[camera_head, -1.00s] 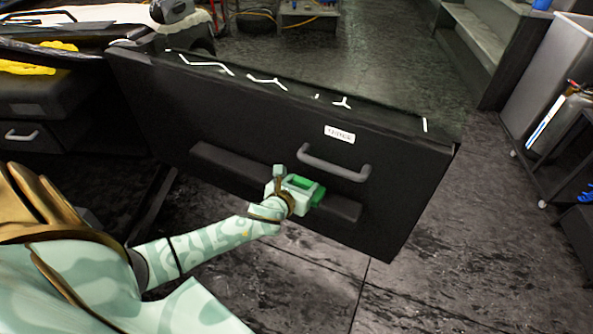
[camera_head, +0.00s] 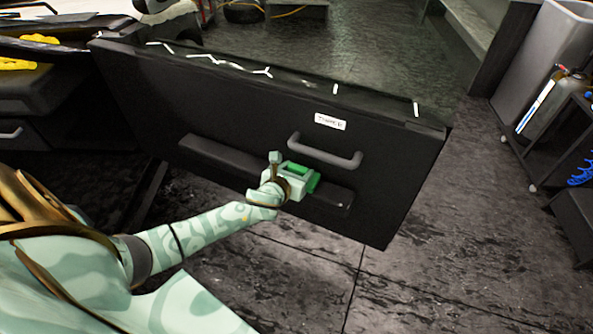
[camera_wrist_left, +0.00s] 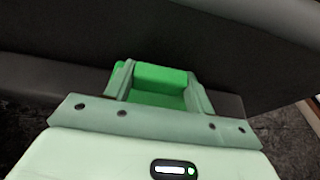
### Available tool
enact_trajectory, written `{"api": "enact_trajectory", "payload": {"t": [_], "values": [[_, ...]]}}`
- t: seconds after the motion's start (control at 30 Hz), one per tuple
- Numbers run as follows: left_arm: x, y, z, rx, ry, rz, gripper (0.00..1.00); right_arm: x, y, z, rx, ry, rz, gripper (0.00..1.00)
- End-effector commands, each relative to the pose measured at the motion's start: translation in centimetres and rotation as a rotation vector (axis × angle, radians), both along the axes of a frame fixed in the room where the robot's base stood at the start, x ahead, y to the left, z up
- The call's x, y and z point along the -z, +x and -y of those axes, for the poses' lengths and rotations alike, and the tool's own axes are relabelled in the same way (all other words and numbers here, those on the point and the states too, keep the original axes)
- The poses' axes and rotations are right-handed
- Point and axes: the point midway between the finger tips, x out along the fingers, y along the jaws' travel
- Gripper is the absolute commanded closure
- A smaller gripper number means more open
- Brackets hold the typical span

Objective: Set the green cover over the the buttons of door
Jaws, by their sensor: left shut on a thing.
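The black door (camera_head: 270,140) stands open across the middle of the head view, with a grey handle (camera_head: 325,152) and a dark armrest ledge (camera_head: 225,158) low on its panel. My left gripper (camera_head: 302,178) is at this ledge, below the handle. It is shut on the green cover (camera_head: 314,184), which also shows between the fingers in the left wrist view (camera_wrist_left: 160,85). The cover is at or just over the ledge; I cannot tell whether it touches. The door's buttons are not visible. My right gripper is not in view.
A white label (camera_head: 330,122) is on the door panel above the handle. A dark cart (camera_head: 560,130) with a cylinder (camera_head: 548,105) stands at the right. The floor (camera_head: 400,290) in front of and right of the door is clear.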

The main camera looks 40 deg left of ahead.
Motion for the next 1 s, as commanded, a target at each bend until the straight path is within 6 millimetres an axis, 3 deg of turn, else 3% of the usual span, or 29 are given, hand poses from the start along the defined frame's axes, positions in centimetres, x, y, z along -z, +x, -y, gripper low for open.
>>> {"api": "enact_trajectory", "payload": {"t": [0.3, 0.33, 0.4, 0.77, 1.0], "values": [[0.6, 0.0, 0.0, 0.0, 0.001, 0.0, 0.69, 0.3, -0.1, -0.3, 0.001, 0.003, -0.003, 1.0], [0.5, 0.0, 0.0, 0.0, 0.001, 0.0, 0.38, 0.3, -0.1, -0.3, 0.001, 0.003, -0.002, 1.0], [0.5, 0.0, 0.0, 0.0, 0.001, 0.0, 0.2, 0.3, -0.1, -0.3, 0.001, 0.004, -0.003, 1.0], [0.2, -0.5, 0.1, 0.0, 0.0, 0.0, 0.2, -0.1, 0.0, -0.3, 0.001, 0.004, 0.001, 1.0], [-2.2, -5.1, 0.8, 0.001, 0.001, 0.0, 0.2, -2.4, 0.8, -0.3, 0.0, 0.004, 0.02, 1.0]]}}
